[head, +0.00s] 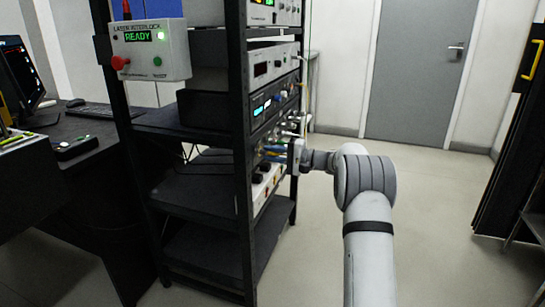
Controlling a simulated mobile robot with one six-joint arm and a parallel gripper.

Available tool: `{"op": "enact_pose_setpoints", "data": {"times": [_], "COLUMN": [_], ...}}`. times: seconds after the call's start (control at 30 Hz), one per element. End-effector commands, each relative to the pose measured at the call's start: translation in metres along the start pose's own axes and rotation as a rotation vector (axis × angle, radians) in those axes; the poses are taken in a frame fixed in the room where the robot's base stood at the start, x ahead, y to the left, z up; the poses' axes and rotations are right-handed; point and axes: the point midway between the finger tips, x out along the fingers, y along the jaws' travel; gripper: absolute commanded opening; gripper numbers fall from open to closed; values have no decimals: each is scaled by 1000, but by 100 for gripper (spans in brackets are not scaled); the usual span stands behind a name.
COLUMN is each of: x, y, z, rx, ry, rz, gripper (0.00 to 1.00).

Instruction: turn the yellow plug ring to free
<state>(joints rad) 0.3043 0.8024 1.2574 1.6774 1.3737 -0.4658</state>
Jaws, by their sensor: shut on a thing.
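My gripper (291,155) is at the right-facing front of the black rack, against the panel with the cables. It is shut on what appears to be the yellow plug ring, but the jaws are small here and the gripper body hides the ring. Blue cables (274,149) run at the panel just left of the gripper. I cannot tell how far the ring is turned.
The black rack (240,200) holds several instruments, with a lit display unit (263,107) above the gripper. A laser interlock box (150,50) reads READY on the rack's left. A desk (75,150) stands at left. The floor (440,220) to the right is clear.

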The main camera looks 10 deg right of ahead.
Motion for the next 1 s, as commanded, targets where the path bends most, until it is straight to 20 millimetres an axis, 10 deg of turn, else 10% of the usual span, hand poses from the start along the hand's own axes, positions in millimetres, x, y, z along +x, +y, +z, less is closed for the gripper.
{"op": "enact_pose_setpoints", "data": {"times": [0.27, 0.3, 0.53, 1.0], "x": [1, 1, 0, -28], "y": [1, 1, 0, -2], "z": [1, 1, 0, 0], "rx": [1, 1, 1, 2], "ry": [-3, -3, -1, 2], "rz": [1, 1, 0, 1], "gripper": [0, 23, 42, 43]}}
